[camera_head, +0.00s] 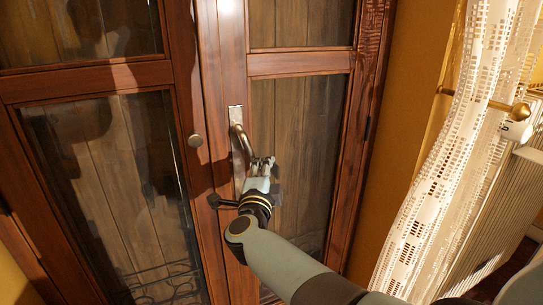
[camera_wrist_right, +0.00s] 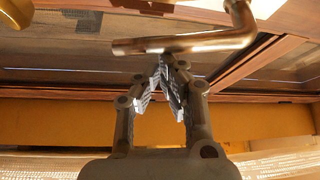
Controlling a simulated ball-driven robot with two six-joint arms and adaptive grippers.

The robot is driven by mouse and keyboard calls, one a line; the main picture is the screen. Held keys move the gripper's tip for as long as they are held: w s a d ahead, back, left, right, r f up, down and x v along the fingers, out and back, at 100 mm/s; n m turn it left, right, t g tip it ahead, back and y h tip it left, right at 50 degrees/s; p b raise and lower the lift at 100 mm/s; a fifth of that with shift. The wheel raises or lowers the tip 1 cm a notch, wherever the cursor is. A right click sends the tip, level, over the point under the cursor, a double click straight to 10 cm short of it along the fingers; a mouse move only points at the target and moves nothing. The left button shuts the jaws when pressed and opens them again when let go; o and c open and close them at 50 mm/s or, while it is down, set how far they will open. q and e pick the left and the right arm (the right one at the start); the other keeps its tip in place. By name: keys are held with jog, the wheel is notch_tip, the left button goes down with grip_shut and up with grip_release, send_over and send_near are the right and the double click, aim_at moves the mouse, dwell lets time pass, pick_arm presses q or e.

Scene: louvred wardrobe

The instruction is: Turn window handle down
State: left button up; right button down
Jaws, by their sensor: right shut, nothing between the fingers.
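The window handle (camera_head: 240,138) is a metal lever on a tall plate, set on the wooden frame of the right leaf. Its lever slants down and to the right in the head view. In the right wrist view the lever (camera_wrist_right: 185,43) runs across the top, just beyond my fingertips. My right gripper (camera_head: 264,163) is shut and empty, at the lower end of the lever; its fingertips (camera_wrist_right: 165,65) meet in the right wrist view. The lever is not between the fingers. I cannot tell whether they touch it. My left gripper is not in view.
A round knob (camera_head: 195,141) sits on the left leaf. Glazed panes (camera_head: 120,180) fill the wooden leaves. A white lace curtain (camera_head: 445,150) hangs at the right before a radiator (camera_head: 490,215). The yellow wall (camera_head: 405,110) between frame and curtain is bare.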

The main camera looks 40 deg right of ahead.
jog(key=shift+w+a+f+m+g+y+p, duration=0.1)
jog(key=shift+a+f+m+g+y+p, duration=0.15)
jog(key=shift+a+m, duration=0.25)
jog(key=shift+w+a+f+m+g+y+p, duration=0.1)
jog(key=shift+a+m+g+y+p, duration=0.15)
jog(key=shift+a+m+p, duration=0.25)
jog(key=shift+d, duration=0.1)
